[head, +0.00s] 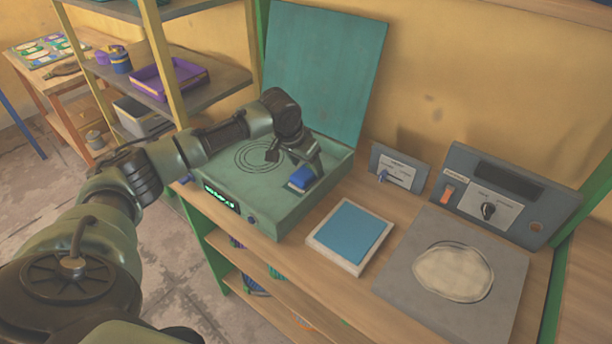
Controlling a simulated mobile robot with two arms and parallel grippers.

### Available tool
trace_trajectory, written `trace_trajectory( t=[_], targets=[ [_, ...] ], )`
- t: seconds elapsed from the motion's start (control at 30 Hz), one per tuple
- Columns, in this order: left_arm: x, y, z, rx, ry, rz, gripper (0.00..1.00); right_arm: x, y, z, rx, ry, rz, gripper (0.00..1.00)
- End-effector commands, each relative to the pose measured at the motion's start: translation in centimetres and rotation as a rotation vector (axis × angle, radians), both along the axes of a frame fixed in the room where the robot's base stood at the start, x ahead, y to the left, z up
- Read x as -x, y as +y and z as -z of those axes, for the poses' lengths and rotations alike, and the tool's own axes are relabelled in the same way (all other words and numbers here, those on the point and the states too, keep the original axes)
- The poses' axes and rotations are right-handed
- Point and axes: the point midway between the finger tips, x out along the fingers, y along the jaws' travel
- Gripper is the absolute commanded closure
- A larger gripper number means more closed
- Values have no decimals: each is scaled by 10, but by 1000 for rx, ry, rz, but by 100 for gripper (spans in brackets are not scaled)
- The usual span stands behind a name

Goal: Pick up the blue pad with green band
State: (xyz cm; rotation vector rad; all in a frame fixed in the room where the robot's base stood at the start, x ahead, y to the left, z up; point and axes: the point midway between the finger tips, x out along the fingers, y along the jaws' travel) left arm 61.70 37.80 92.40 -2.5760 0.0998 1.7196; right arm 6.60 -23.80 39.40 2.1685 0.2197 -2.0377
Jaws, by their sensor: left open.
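A small blue block-like pad (303,178) is at the right front part of the open green press box (240,187). No green band can be made out on it at this size. My left gripper (288,163) is over the box, pointing down, with its jaws open, right behind and above the blue pad. Whether a finger touches the pad cannot be told. The gripper hides part of the box's top with its ring marks. My right gripper is not in view.
The box's raised teal lid (325,65) stands behind my gripper. A white-framed blue plate (350,233), a grey board with a pale round patch (398,270) and control panels (505,195) are to the right. A shelf with a purple tray (170,80) stands at left.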

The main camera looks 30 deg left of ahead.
Motion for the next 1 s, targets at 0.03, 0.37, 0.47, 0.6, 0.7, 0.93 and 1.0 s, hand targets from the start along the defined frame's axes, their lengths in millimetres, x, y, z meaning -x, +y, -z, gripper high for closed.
trace_trajectory(
  t=[0.03,0.37,0.47,0.6,0.7,0.93,1.0],
  targets=[
    [-2,-2,7,0,3,1,36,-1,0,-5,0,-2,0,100],
    [-11,-2,30,0,0,1,36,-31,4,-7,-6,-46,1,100],
    [-11,-2,30,0,0,1,36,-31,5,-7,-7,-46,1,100],
    [-11,-2,30,0,0,1,70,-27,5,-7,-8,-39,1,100],
    [-11,-2,30,0,0,1,88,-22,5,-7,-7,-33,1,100],
    [-11,-2,29,0,-1,1,88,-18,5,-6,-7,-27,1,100],
    [-11,-2,26,0,-1,1,88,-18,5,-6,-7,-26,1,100]
  ],
)
